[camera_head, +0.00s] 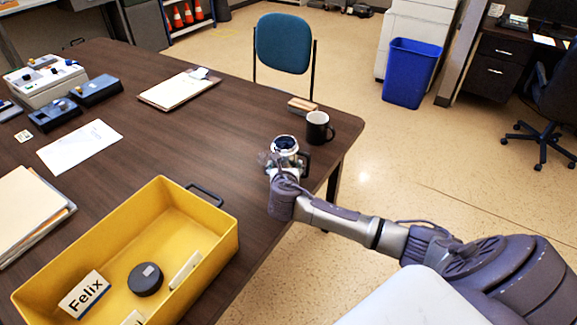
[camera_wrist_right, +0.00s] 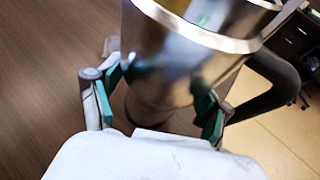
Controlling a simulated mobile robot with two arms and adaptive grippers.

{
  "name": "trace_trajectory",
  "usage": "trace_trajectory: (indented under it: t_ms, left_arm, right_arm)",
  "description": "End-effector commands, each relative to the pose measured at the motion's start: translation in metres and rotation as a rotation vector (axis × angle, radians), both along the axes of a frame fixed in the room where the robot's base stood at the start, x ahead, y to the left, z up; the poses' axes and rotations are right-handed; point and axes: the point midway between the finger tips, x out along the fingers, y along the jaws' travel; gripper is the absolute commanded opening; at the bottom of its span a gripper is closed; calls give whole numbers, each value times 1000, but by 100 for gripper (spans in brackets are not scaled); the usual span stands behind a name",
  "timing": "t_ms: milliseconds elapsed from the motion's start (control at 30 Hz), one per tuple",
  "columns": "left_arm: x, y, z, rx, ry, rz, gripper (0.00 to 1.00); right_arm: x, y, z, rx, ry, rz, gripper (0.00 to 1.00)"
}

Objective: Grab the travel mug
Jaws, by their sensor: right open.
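The travel mug (camera_head: 285,145) is a silver metal cup with a dark top and a dark handle, upright near the right edge of the brown table. In the right wrist view the mug (camera_wrist_right: 180,65) fills the upper middle, with its dark handle (camera_wrist_right: 272,90) to the right. My right gripper (camera_head: 283,175) is at the near side of the mug and partly covers it in the head view. In the right wrist view its green-padded fingers (camera_wrist_right: 158,105) are spread apart, one on each side of the mug. Whether the pads touch it is unclear. My left gripper is not in view.
A black mug (camera_head: 318,130) stands close behind the travel mug, with a small brown block (camera_head: 302,105) beyond it. A yellow bin (camera_head: 215,240) with name tags and a dark round object (camera_head: 145,279) is at the near left. A clipboard (camera_head: 178,90) lies farther back.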

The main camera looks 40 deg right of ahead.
Motion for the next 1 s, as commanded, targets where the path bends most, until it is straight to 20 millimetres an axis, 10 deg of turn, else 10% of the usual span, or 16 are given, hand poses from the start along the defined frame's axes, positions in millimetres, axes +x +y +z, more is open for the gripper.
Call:
trace_trajectory:
  t_ms: [167, 533, 1000]
  left_arm:
    - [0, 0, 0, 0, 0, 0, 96]
    - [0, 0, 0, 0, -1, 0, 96]
    - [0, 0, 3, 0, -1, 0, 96]
  right_arm:
    - [0, 0, 0, 1, -1, 1, 76]
    - [0, 0, 1, 0, -2, 1, 17]
    - [1, 0, 21, 1, -5, 1, 16]
